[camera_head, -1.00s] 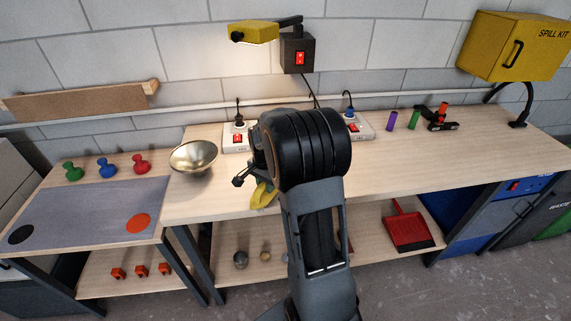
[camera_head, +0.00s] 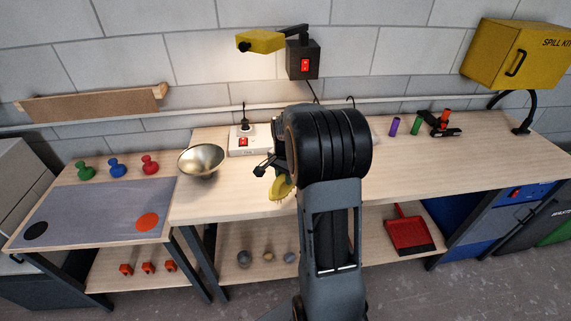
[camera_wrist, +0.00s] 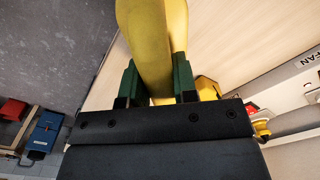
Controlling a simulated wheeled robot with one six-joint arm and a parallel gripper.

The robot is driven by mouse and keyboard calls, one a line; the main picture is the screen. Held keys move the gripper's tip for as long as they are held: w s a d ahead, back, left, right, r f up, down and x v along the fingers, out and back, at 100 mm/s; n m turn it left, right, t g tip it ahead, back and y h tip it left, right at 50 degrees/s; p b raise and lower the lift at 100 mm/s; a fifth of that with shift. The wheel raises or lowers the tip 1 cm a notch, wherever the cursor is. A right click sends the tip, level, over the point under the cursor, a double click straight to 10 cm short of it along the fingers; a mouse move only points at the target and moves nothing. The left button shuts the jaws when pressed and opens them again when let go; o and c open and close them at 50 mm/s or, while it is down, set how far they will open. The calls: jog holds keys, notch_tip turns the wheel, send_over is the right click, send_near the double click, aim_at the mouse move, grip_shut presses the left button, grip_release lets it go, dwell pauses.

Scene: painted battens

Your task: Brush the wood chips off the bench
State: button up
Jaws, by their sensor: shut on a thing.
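My gripper (camera_wrist: 157,82) has its green fingers closed on the yellow handle of a brush (camera_wrist: 150,35) in the wrist view. In the head view the yellow brush (camera_head: 282,188) shows at the front edge of the bench (camera_head: 410,165), beside my arm, with pale bristles at its lower side. Whether the bristles touch the bench top I cannot tell. I can make out no wood chips; my arm hides the middle of the bench. A red dustpan (camera_head: 408,232) lies on the lower shelf at the right.
A brass bowl (camera_head: 201,161) stands left of the brush. A white switched socket strip (camera_head: 242,147) is behind it. Purple (camera_head: 394,126) and green (camera_head: 416,126) cylinders stand at the back right. A grey mat (camera_head: 95,215) covers the left bench. The right front of the bench is clear.

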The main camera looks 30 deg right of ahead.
jog(key=shift+r+p, duration=1)
jog(key=shift+r, duration=0.7)
jog(key=shift+f, duration=0.1)
